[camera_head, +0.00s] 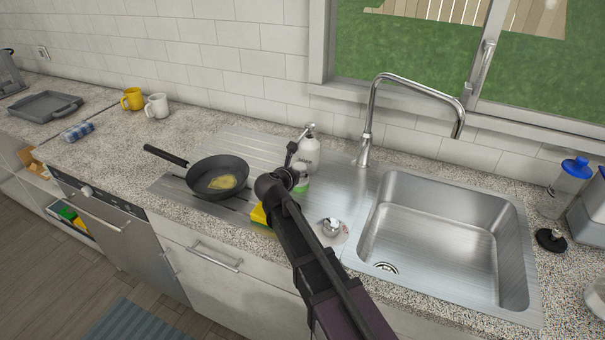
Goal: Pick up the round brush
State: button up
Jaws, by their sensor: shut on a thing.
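My gripper (289,164) is over the metal drainboard, left of the sink. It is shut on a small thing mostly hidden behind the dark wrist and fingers. I cannot make out from this view whether that is the round brush. A small white and green thing (301,184) shows just right of the fingers; I cannot tell if it touches them. A black round thing with a knob (551,240) stands on the counter right of the sink, well away from my gripper; its kind is unclear.
A white pump bottle (308,154) stands close behind my gripper. A pan (217,180) with yellow food is to the left. A yellow sponge (258,217) and a shiny scourer (331,227) are near my arm. The sink (440,245) is empty; its tap (367,130) rises behind.

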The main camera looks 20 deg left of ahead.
aim_at(299, 166)
jog(key=shift+r+p, duration=1.45)
jog(key=shift+r, duration=0.1)
jog(key=d, duration=0.6)
jog(key=s+d, duration=0.1)
jog(key=d, duration=1.1)
jog(key=shift+s+r, duration=0.1)
jog(key=shift+s, duration=0.1)
jog(key=shift+r+p, duration=0.15)
jog(key=shift+p, duration=0.15)
notch_tip(299, 166, up, 20)
jog(key=p, duration=1.9)
jog(key=shift+f+p, duration=0.2)
jog(key=shift+p, duration=0.1)
